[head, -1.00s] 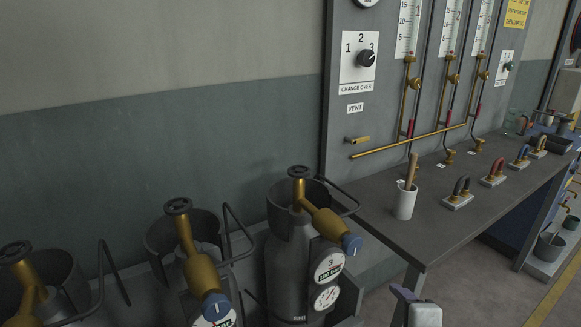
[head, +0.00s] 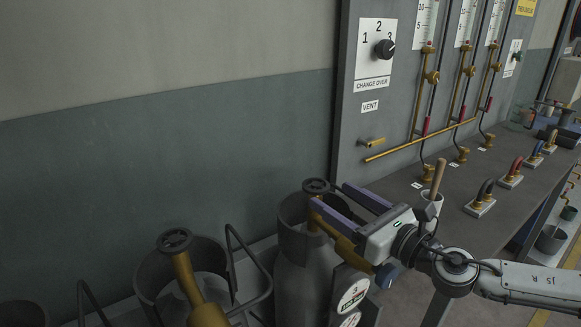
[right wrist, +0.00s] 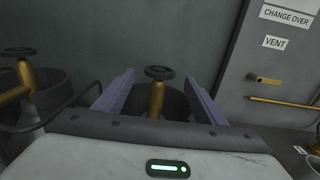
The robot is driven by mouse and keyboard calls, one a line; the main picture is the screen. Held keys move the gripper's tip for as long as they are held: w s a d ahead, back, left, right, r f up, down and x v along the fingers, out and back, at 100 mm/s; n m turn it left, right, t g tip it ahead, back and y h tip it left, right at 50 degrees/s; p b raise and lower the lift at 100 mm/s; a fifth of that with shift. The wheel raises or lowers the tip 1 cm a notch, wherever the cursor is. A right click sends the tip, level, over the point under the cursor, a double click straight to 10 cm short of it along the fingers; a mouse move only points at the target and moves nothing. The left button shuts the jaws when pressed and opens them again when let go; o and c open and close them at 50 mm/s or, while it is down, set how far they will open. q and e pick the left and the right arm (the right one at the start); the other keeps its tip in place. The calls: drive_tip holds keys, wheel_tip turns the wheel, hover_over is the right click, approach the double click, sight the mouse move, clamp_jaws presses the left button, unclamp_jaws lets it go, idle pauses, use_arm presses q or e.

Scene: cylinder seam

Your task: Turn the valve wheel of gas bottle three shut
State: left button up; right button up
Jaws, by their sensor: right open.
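Gas bottle three (head: 300,262) is a grey cylinder with a brass valve and a round tag marked 3 (head: 352,292), low in the middle of the head view. Its dark valve wheel (head: 316,186) sits on top of the brass stem. My right gripper (head: 329,194) is open, its two purple fingers reaching from the right to beside the wheel. In the right wrist view the wheel (right wrist: 159,72) appears between the open fingertips (right wrist: 160,78), with nothing gripped. Whether a finger touches the wheel, I cannot tell. My left gripper is out of view.
Another bottle's valve wheel (head: 175,240) stands to the left, with a wire guard (head: 245,270) between the bottles. The panel (head: 350,130) rises behind; the wall on the left is bare.

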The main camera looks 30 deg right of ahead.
sight(309, 179)
drive_tip(key=shift+w, duration=0.7)
drive_tip(key=shift+w+a+r, duration=0.1)
drive_tip(key=shift+w, duration=0.05)
drive_tip(key=shift+w+a+b, duration=0.1)
drive_tip(key=shift+w+b, duration=0.2)
drive_tip(key=shift+w, duration=1)
drive_tip(key=shift+w+a+r+p, duration=0.15)
drive_tip(key=shift+w+p, duration=0.2)
drive_tip(key=shift+w, duration=0.35)
drive_tip(key=w, duration=0.1)
drive_tip(key=w+p, duration=0.1)
drive_tip(key=w, duration=0.1)
drive_tip(key=shift+w+a, duration=0.2)
drive_tip(key=shift+w, duration=0.1)
drive_tip(key=shift+w+a+f+p, duration=0.2)
drive_tip(key=shift+w+p, duration=0.15)
drive_tip(key=shift+w, duration=0.4)
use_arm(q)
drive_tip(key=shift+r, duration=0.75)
